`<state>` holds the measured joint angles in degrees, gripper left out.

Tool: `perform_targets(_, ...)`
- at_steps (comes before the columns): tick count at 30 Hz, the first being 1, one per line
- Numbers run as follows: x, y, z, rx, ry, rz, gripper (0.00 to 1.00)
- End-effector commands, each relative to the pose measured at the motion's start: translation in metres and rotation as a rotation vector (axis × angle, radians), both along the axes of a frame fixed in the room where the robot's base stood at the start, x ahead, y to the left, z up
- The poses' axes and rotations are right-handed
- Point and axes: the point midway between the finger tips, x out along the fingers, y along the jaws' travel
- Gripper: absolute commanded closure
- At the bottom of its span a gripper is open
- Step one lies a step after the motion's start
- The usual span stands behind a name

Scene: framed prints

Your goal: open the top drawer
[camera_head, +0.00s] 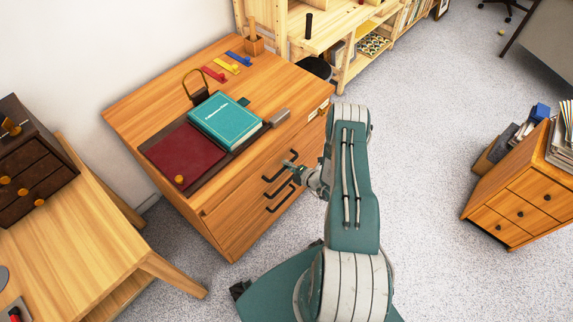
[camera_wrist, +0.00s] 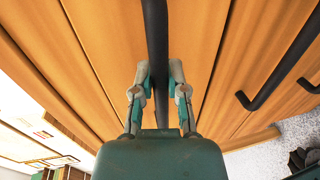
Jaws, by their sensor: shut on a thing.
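The wooden drawer cabinet (camera_head: 229,221) stands left of my arm, its front facing the lower right. The top drawer front looks about flush in the head view; a small gap cannot be told.
A teal book (camera_head: 225,120) and a dark red folder (camera_head: 183,160) lie on the cabinet top. A wooden table (camera_head: 75,235) stands at the left, and another drawer unit (camera_head: 515,205) at the right. Grey floor (camera_head: 430,130) is clear between.

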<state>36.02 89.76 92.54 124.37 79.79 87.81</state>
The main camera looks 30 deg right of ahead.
Motion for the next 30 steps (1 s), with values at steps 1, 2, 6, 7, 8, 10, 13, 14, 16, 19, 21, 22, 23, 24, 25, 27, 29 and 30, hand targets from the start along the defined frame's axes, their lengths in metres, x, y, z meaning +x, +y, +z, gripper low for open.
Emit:
perform_targets(1, -0.007, -0.001, -0.003, 0.001, 0.009, -0.003, 1.00)
perform_targets(2, -0.009, -0.002, -0.003, 0.002, 0.010, -0.004, 1.00)
perform_targets(6, -0.031, -0.010, -0.004, 0.004, 0.013, -0.007, 1.00)
perform_targets(7, -0.037, -0.013, -0.004, 0.004, 0.013, -0.007, 1.00)
perform_targets(8, -0.043, -0.015, -0.004, 0.004, 0.013, -0.008, 1.00)
perform_targets(10, -0.059, -0.021, -0.004, 0.005, 0.014, -0.009, 1.00)
perform_targets(13, -0.085, -0.030, -0.004, 0.006, 0.014, -0.011, 1.00)
perform_targets(14, -0.093, -0.033, -0.004, 0.006, 0.014, -0.010, 1.00)
perform_targets(16, -0.112, -0.039, -0.004, 0.006, 0.014, -0.010, 1.00)
perform_targets(19, -0.138, -0.049, -0.004, 0.005, 0.012, -0.010, 1.00)
perform_targets(21, -0.156, -0.055, -0.004, 0.006, 0.013, -0.010, 1.00)
perform_targets(22, -0.164, -0.058, -0.004, 0.006, 0.013, -0.010, 1.00)
perform_targets(23, -0.172, -0.061, -0.003, 0.005, 0.012, -0.011, 1.00)
perform_targets(24, -0.182, -0.065, -0.003, 0.004, 0.011, -0.011, 1.00)
perform_targets(25, -0.190, -0.067, -0.003, 0.004, 0.011, -0.011, 1.00)
perform_targets(27, -0.208, -0.074, -0.003, 0.004, 0.011, -0.010, 1.00)
perform_targets(29, -0.224, -0.080, -0.003, 0.004, 0.010, -0.011, 1.00)
perform_targets(30, -0.234, -0.083, -0.003, 0.003, 0.009, -0.009, 1.00)
